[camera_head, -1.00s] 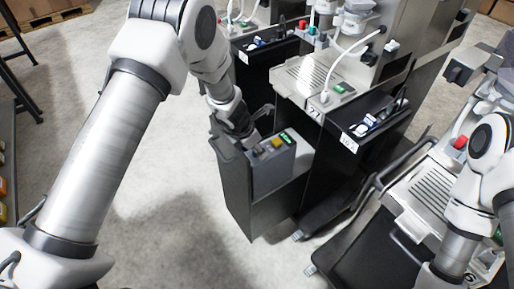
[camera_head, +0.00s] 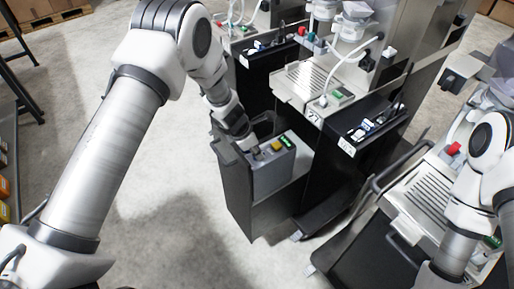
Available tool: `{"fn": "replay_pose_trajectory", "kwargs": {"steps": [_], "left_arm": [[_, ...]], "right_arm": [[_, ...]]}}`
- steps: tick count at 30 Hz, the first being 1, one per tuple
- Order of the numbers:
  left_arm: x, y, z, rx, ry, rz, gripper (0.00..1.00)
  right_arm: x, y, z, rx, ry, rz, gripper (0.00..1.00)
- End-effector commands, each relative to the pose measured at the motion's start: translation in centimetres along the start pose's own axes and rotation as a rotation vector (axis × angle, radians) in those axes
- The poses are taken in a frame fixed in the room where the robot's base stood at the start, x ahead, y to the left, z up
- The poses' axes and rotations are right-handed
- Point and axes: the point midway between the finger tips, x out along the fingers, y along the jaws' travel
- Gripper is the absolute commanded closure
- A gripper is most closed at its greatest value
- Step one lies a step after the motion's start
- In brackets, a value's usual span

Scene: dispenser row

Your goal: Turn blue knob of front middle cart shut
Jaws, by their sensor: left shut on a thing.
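My left gripper (camera_head: 252,151) reaches down to the left end of a grey box (camera_head: 272,172) and is shut on part of it; its fingertips are small and partly hidden. The box has a yellow button and a green display on top and sits in an open dark bin (camera_head: 236,187) beside the middle cart (camera_head: 295,88). A small blue knob (camera_head: 318,43) shows near a red one at the back of the carts, too small to tell how it is turned. My right arm shows at the right edge; its gripper is out of view.
The cart has a black tray (camera_head: 345,147) with small blue and white items. Another cart (camera_head: 425,193) with a red knob (camera_head: 453,149) and a dark handle stands at the right. Grey floor is clear at the left and centre.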

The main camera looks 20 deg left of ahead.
Motion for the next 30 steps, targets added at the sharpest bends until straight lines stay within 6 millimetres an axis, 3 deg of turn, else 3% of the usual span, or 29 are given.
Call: {"fn": "replay_pose_trajectory", "kwargs": {"steps": [4,11,30], "left_arm": [[0.0,-0.1,-0.2,0.12,0.004,-0.057,1.0],[0.2,0.0,-0.2,0.323,0.003,-0.141,1.0],[0.7,0.1,-0.2,0.884,0.002,-0.376,1.0]], "right_arm": [[-1.3,0.0,0.0,0.0,0.0,0.0,1.0],[-1.6,0.0,0.0,0.0,0.0,0.0,1.0],[1.5,0.0,0.0,0.0,0.0,0.0,1.0]]}}
